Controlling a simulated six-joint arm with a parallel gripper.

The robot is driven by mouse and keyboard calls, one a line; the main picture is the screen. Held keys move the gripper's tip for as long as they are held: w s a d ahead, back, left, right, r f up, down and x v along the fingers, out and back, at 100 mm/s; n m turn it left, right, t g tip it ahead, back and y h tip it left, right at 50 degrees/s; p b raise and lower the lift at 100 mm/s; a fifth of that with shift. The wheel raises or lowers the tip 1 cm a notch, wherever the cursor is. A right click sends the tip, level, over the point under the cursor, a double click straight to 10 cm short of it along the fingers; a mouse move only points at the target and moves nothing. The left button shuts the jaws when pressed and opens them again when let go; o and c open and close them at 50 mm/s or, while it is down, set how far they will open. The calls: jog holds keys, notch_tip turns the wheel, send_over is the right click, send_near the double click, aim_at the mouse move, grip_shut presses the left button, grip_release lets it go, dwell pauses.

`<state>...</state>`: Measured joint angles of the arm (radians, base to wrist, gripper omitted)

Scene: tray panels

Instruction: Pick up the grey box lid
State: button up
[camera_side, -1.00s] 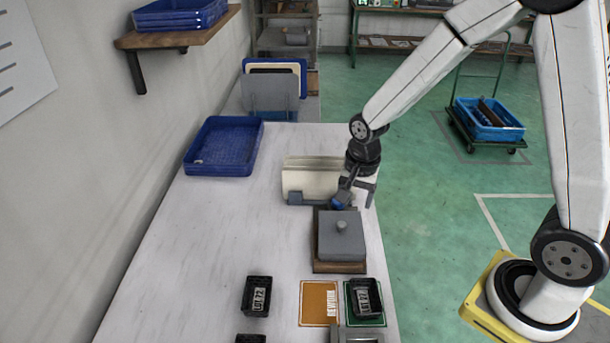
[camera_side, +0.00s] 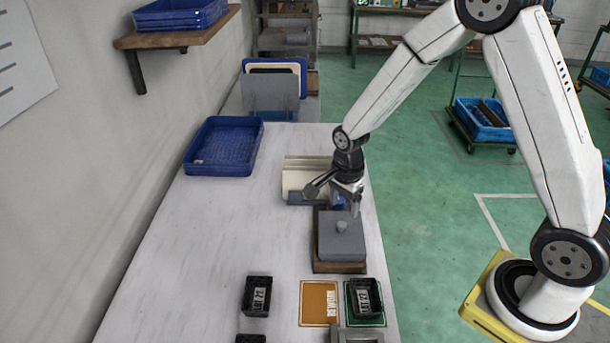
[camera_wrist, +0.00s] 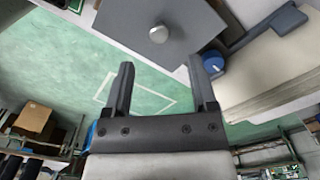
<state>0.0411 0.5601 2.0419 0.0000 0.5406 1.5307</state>
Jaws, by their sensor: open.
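The grey box lid (camera_side: 341,240) is a flat square plate with a round knob (camera_side: 341,227) on top. It sits on a grey box on a brown wooden base (camera_side: 340,267) near the right edge of the table. In the wrist view the lid (camera_wrist: 190,25) is at the top, with its pale knob (camera_wrist: 158,34) beyond the fingertips. My gripper (camera_side: 338,204) is above the table, just behind the lid and apart from the knob. In the wrist view the fingers of my gripper (camera_wrist: 162,68) are spread with nothing between them.
A cream block with a grey fixture (camera_side: 303,178) stands just behind the lid, close to my gripper. A blue tray (camera_side: 222,170) lies at the back left. Black bins (camera_side: 256,297), an orange card (camera_side: 319,303) and a green card (camera_side: 379,322) lie in front. The left-middle table is clear.

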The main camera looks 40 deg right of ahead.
aim_at(342, 224)
jog(key=shift+f, duration=0.3)
jog(key=shift+a+f, duration=0.1)
jog(key=shift+f, duration=2.5)
grip_shut()
